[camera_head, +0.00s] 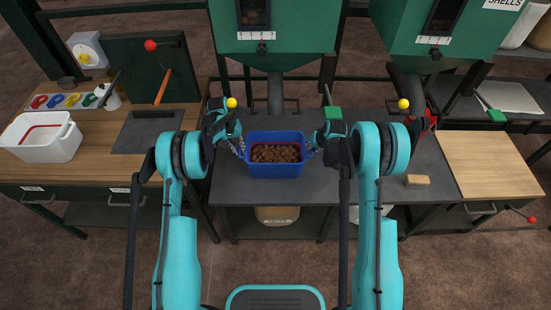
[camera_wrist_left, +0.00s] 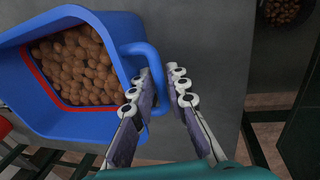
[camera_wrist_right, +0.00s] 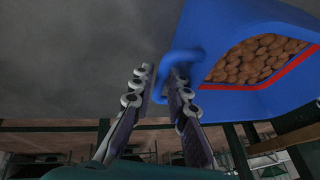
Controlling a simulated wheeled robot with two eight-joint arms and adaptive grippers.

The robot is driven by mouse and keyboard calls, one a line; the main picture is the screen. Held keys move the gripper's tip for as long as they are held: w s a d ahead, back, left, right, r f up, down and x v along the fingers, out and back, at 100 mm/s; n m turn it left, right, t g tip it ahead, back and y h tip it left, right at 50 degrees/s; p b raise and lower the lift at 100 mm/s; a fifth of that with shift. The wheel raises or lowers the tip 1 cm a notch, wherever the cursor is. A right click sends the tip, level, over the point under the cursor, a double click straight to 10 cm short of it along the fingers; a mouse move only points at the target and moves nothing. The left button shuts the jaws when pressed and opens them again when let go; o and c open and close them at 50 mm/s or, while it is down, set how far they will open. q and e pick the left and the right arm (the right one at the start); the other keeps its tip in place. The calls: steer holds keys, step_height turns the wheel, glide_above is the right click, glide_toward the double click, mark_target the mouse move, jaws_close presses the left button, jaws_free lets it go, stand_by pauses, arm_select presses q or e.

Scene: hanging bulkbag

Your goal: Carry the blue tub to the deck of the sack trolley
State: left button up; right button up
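The blue tub (camera_head: 275,170) stands on the dark grey bench top, filled with brown nuts and with a red line around its inner wall. Its left handle shows in the left wrist view (camera_wrist_left: 158,62), its right handle in the right wrist view (camera_wrist_right: 184,60). My left gripper (camera_head: 238,148) is open, its fingers either side of the left handle with a gap beside it. My right gripper (camera_head: 314,150) is at the right handle, fingers apart on either side of it; firm contact cannot be told. I cannot make out the sack trolley in any view.
Green hoppers (camera_head: 272,30) hang above the back of the bench. A white tub (camera_head: 42,138) stands on the wooden bench at left. A wood block (camera_head: 417,180) lies on the grey bench at right. A container (camera_head: 277,214) sits on the shelf below.

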arm_select(q)
steer(key=shift+f, duration=0.15)
arm_select(e)
steer(key=shift+w+a+f, duration=0.1)
steer(key=shift+f, duration=0.25)
arm_select(q)
jaws_close()
arm_select(e)
jaws_close()
steer(key=shift+r, duration=0.1)
